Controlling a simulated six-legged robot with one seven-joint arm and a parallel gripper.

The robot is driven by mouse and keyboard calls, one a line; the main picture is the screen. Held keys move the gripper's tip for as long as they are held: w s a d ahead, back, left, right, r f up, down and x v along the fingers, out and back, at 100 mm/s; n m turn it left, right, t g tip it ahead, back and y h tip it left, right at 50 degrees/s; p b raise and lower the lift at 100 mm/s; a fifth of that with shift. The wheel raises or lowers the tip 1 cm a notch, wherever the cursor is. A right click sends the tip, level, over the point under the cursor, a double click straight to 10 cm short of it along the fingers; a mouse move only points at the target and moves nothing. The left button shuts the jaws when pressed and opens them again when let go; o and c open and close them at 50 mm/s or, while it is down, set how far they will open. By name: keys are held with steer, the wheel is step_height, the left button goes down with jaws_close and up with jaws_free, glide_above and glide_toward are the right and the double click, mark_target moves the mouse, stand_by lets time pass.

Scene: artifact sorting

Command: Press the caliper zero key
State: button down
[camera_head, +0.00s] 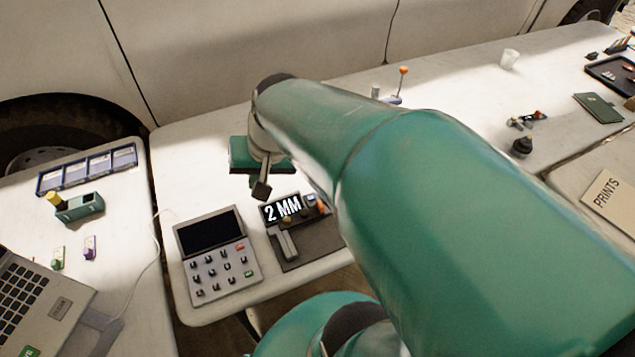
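The caliper's dark display (283,209) reads "2 MM" and sits on a dark grey mat (318,246) at the front of the middle table. A grey caliper jaw piece (284,244) lies below the display. Small round keys, one orange and one blue, show at the display's right end (311,203), close to my arm's edge; I cannot read which is zero.
A keypad box (217,254) with a blank screen stands left of the caliper. An orange-topped stick (403,72) stands behind my arm. My arm hides much of the table's right part.

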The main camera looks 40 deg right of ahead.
steer(key=w+d+f+m+t+y, duration=0.1)
steer(key=w+d+f+m+t, duration=0.1)
steer(key=d+f+m, duration=0.6)
steer(key=w+d+f+m+t+y, duration=0.1)
steer(key=w+d+f+m+t, duration=0.1)
steer(key=d+f+m, duration=0.6)
steer(key=d, duration=0.7)
steer(key=shift+t, duration=0.3)
steer(key=shift+f, duration=4.35)
steer(key=shift+f, duration=0.4)
